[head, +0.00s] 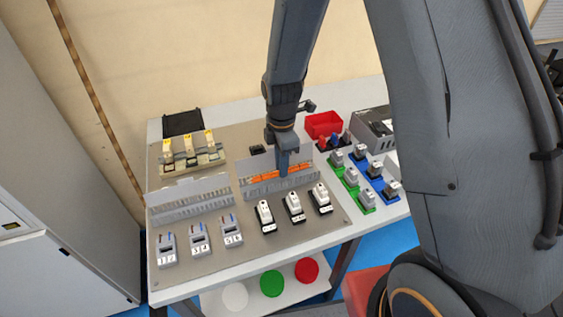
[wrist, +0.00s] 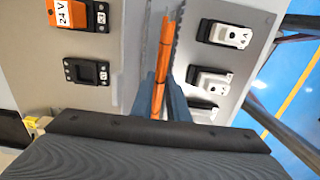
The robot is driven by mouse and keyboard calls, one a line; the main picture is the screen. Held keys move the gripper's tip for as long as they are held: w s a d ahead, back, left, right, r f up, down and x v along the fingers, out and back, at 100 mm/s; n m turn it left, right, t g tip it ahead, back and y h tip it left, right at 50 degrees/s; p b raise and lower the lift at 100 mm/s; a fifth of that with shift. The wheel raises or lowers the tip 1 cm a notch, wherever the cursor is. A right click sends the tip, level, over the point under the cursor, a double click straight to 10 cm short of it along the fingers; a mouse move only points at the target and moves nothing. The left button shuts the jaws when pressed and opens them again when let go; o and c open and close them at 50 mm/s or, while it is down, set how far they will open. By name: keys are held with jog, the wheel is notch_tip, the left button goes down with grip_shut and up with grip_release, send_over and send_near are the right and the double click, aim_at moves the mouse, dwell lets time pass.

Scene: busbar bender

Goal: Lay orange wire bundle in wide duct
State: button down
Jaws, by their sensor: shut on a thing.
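The orange wire bundle (head: 263,177) lies along the right-hand slotted grey duct (head: 258,190), in or just above its channel; its exact depth is hidden. My gripper (head: 284,173) points down over the middle of the bundle, its fingertips at the duct. In the wrist view, the bundle (wrist: 166,48) runs lengthwise between the two fingers of my gripper (wrist: 161,95), which is shut on it. The duct's toothed wall (wrist: 174,55) shows beside the bundle there. A second grey duct (head: 190,205) stands to the left and looks empty.
White-and-black modules (head: 293,206) stand in front of the duct, and grey modules (head: 200,240) further left. Green and blue bases (head: 352,178) carry more modules at the right. A red bin (head: 323,124) is behind. The wrist view shows an orange 24 V part (wrist: 73,14) beside the duct.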

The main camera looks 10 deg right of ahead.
jog(key=shift+f, duration=0.35)
jog(key=c, duration=1.6)
grip_release()
jog(key=shift+c, duration=0.2)
jog(key=shift+r+b, duration=1.15)
jog(key=shift+r, duration=2.8)
jog(key=shift+s, duration=0.15)
